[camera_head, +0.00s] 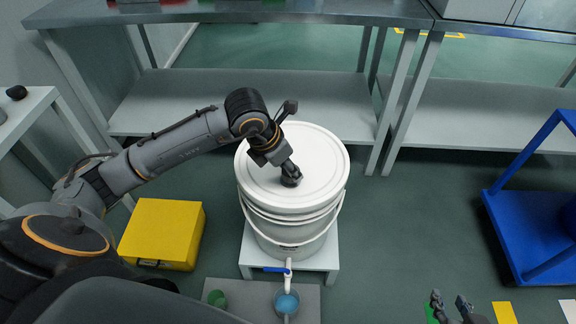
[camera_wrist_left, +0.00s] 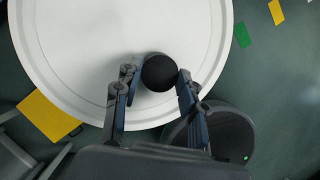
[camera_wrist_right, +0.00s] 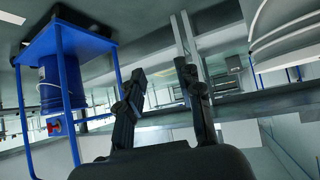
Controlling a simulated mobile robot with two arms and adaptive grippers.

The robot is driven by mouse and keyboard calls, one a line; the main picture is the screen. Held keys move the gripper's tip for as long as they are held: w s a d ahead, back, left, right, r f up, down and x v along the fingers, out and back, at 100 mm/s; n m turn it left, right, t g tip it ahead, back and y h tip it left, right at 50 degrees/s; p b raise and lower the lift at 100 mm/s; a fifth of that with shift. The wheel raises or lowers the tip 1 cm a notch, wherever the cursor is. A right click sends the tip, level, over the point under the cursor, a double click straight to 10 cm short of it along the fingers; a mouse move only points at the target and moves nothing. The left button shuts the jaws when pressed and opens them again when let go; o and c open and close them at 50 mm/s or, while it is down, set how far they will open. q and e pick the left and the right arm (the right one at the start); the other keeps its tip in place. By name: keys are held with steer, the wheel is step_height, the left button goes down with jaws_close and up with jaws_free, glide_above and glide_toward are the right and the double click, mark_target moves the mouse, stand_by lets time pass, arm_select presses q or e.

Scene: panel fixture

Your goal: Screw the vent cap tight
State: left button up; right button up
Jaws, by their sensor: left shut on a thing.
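The black round vent cap (camera_head: 291,181) sits on the white lid (camera_head: 318,150) of a white bucket (camera_head: 285,232), near the middle of the lid. In the left wrist view the cap (camera_wrist_left: 159,73) lies between the two fingers of my left gripper (camera_wrist_left: 155,82), which is shut on it. In the head view my left gripper (camera_head: 289,170) reaches down onto the cap and partly hides it. My right gripper (camera_head: 452,302) is at the bottom right of the head view, with its fingers apart and nothing between them. The thread under the cap is hidden.
The bucket stands on a low white stand (camera_head: 331,262). A tap with a blue handle (camera_head: 277,269) points over a blue-filled cup (camera_head: 287,302). A yellow box (camera_head: 163,232) is at left, a blue cart (camera_head: 528,235) at right. Grey shelving (camera_head: 245,103) stands behind.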

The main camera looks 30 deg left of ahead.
steer(key=shift+w, duration=0.1)
stand_by(0.6)
arm_select(q)
steer(key=shift+f, duration=0.25)
arm_select(e)
steer(key=shift+w+a+r+t, duration=0.3)
steer(key=shift+w+r+t, duration=0.3)
steer(key=shift+w+r, duration=0.1)
arm_select(q)
steer(key=shift+b, duration=0.3)
steer(key=shift+f, duration=0.1)
arm_select(e)
steer(key=shift+w+a+r, duration=0.15)
steer(key=shift+w+r, duration=0.1)
arm_select(q)
steer(key=shift+f, duration=0.15)
arm_select(e)
steer(key=shift+w+a+r+t+y, duration=0.25)
steer(key=shift+w+r+t+y, duration=0.15)
steer(key=shift+w+r+t, duration=0.35)
arm_select(q)
steer(key=o, duration=1)
arm_select(e)
steer(key=shift+s, duration=0.15)
